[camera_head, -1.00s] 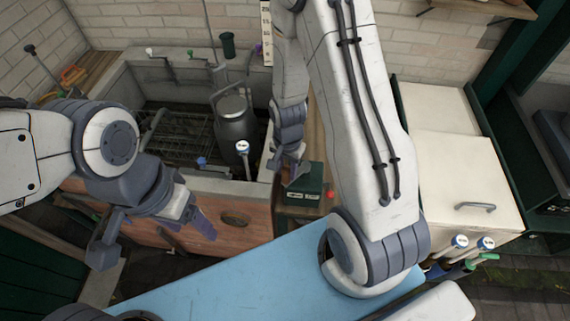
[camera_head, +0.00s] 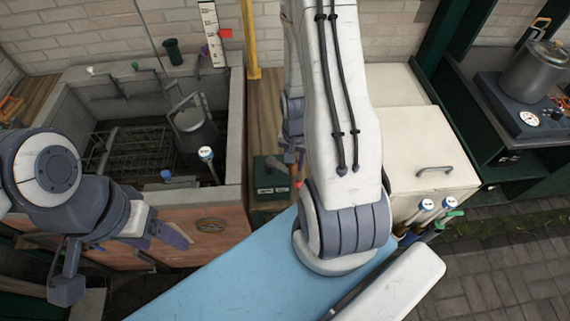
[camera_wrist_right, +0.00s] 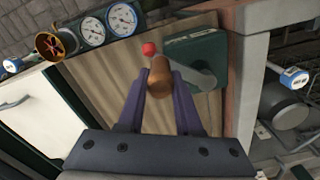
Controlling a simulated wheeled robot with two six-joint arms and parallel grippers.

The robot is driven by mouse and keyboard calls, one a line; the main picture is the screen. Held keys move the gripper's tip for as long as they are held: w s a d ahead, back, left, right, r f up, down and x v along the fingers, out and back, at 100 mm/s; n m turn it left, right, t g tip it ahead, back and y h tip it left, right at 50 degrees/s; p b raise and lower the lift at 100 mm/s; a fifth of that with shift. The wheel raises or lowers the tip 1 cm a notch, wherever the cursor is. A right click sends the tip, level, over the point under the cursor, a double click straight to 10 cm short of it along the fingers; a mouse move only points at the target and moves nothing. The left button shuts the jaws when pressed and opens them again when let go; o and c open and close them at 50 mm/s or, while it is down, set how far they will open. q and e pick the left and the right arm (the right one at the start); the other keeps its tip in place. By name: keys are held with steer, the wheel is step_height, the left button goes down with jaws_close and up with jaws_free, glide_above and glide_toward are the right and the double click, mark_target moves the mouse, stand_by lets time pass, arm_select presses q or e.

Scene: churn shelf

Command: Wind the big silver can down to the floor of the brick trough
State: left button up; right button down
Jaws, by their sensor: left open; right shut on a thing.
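The big silver can (camera_head: 197,135) stands upright inside the brick trough (camera_head: 215,208), toward its right end, its bail handle raised. Its base is hidden, so its height above the floor is unclear. The can shows partly in the right wrist view (camera_wrist_right: 287,108). A green winch box (camera_head: 270,178) sits on the wooden bench right of the trough; it also shows in the right wrist view (camera_wrist_right: 195,58). My right gripper (camera_wrist_right: 160,92) is shut on the wooden crank handle (camera_wrist_right: 160,72) beside that box. My left gripper (camera_head: 180,237) is open and empty before the trough's front wall.
A wire rack (camera_head: 130,150) lies in the trough's left part. A blue-topped gauge (camera_head: 206,154) stands at the can. A white scale board (camera_head: 211,35) with a red flag (camera_head: 225,33) stands behind. A cream cabinet (camera_head: 425,140) is at right; a pot (camera_head: 535,70) stands beyond.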

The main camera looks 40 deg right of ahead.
steer(key=shift+w+d+p, duration=0.2)
steer(key=shift+d+p, duration=0.15)
steer(key=shift+d, duration=0.15)
steer(key=shift+w+d+p, duration=0.2)
steer(key=shift+d+p, duration=0.15)
steer(key=shift+d, duration=0.1)
steer(key=c, duration=0.5)
jaws_free()
step_height(320, 180, up, 10)
steer(key=b, duration=0.1)
steer(key=shift+r+b, duration=0.2)
steer(key=shift+b, duration=0.15)
steer(key=shift+a, duration=0.15)
